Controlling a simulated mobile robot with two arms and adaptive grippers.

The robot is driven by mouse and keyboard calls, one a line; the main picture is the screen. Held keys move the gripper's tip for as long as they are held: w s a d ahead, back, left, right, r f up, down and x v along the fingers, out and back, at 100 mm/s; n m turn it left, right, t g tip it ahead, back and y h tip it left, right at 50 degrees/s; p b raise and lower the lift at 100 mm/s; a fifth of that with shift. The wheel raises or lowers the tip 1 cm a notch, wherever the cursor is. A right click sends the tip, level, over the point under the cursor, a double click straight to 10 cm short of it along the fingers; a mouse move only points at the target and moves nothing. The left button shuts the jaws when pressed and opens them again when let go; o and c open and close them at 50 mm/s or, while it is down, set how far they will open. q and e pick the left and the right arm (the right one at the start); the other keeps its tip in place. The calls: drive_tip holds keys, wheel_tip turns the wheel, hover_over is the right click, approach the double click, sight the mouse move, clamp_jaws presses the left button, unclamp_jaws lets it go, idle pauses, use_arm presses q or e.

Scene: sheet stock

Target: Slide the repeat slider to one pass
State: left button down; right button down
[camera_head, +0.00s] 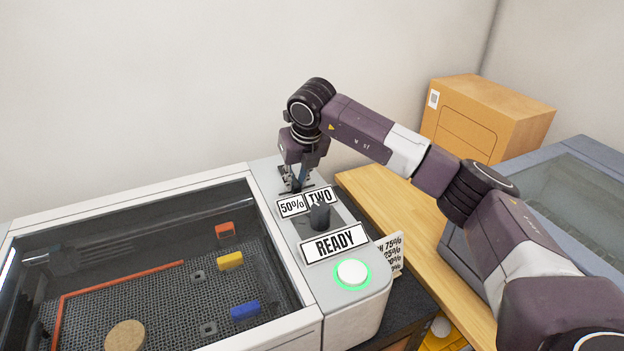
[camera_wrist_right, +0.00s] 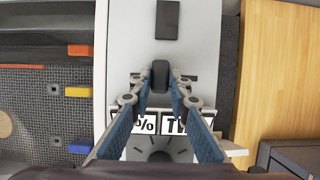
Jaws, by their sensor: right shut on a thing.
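The control panel (camera_head: 290,225) is the light grey strip on the right of the flatbed machine. Its label plates read "50%" (camera_head: 291,206), "TWO" (camera_head: 321,196) and "READY" (camera_head: 334,243). My right gripper (camera_head: 297,183) points down at the panel's far part, behind the plates. In the right wrist view, its blue-padded fingers (camera_wrist_right: 160,88) are closed around a small black upright knob, the slider handle (camera_wrist_right: 160,71). In the head view the gripper hides this handle. My left gripper is not in view.
A dark dial knob (camera_head: 319,216) stands between the plates. A white button (camera_head: 352,272) with a green lit ring is at the panel's front. A printed card (camera_head: 393,252) stands at its right. A wooden table (camera_head: 372,200) and cardboard box (camera_head: 480,115) are beyond. The machine bed holds coloured pieces.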

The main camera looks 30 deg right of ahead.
sight(279, 193)
drive_tip(key=a, duration=0.4)
drive_tip(key=shift+w+b, duration=0.15)
drive_tip(key=shift+b, duration=0.15)
drive_tip(key=shift+d, duration=0.15)
drive_tip(key=c, duration=1.8)
unclamp_jaws()
drive_tip(key=shift+a, duration=0.2)
drive_tip(key=shift+d+r, duration=0.1)
drive_tip(key=shift+r, duration=0.05)
drive_tip(key=shift+r, duration=0.3)
drive_tip(key=v, duration=1.1)
drive_tip(key=shift+s, duration=0.25)
